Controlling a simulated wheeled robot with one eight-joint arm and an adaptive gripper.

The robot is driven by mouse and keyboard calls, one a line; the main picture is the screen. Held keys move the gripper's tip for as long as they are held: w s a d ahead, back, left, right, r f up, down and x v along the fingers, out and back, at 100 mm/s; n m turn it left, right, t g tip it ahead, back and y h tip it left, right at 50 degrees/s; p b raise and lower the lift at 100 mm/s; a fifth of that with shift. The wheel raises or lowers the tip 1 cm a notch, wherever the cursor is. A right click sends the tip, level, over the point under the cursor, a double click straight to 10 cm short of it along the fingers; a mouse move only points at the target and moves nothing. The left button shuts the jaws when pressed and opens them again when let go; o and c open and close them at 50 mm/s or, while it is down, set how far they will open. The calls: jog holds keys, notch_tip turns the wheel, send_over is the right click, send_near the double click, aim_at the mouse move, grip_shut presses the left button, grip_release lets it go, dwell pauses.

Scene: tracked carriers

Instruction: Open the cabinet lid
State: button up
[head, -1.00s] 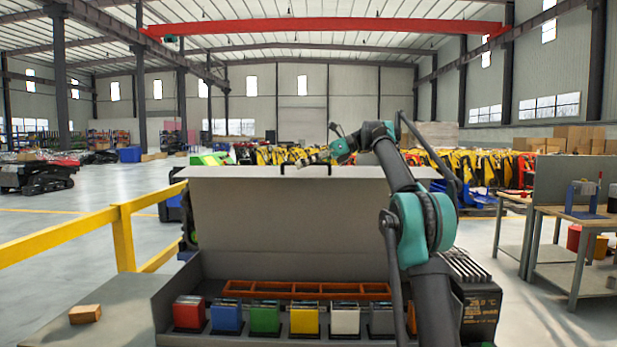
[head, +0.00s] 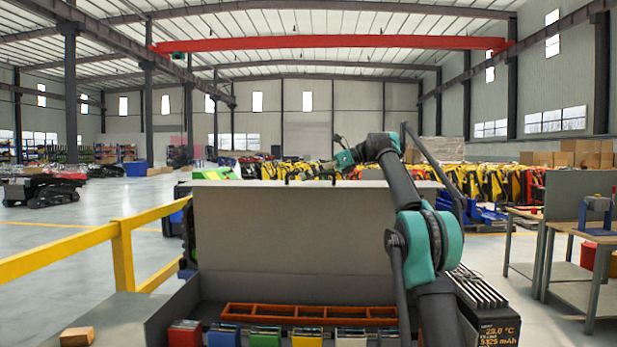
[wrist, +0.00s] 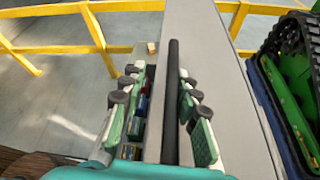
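The grey cabinet (head: 170,318) stands in front of me. Its large lid (head: 290,232) is raised and stands nearly upright behind the open box. A dark handle (head: 289,181) is at the lid's top edge; in the wrist view it shows as a long dark bar (wrist: 172,95). My gripper (wrist: 160,92) is open, with green fingers on both sides of the bar and a visible gap on each side. I cannot tell how deep the bar lies between them. In the head view my gripper is small near the lid's top, its fingers unclear.
Several coloured cases, including a red one (head: 185,334), and an orange divided tray (head: 305,312) are inside the cabinet. A wooden block (head: 77,336) lies at the left. A yellow railing (head: 122,250) runs left. A tracked carrier (wrist: 290,90) is close by in the wrist view.

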aim_at(334, 179)
jog(key=shift+d, duration=0.1)
jog(key=shift+d+r, duration=0.1)
jog(key=shift+d, duration=0.25)
jog(key=d, duration=0.8)
jog(key=w+d, duration=0.1)
jog(key=d, duration=0.3)
jog(key=shift+d+r, duration=0.1)
jog(key=shift+w, duration=0.1)
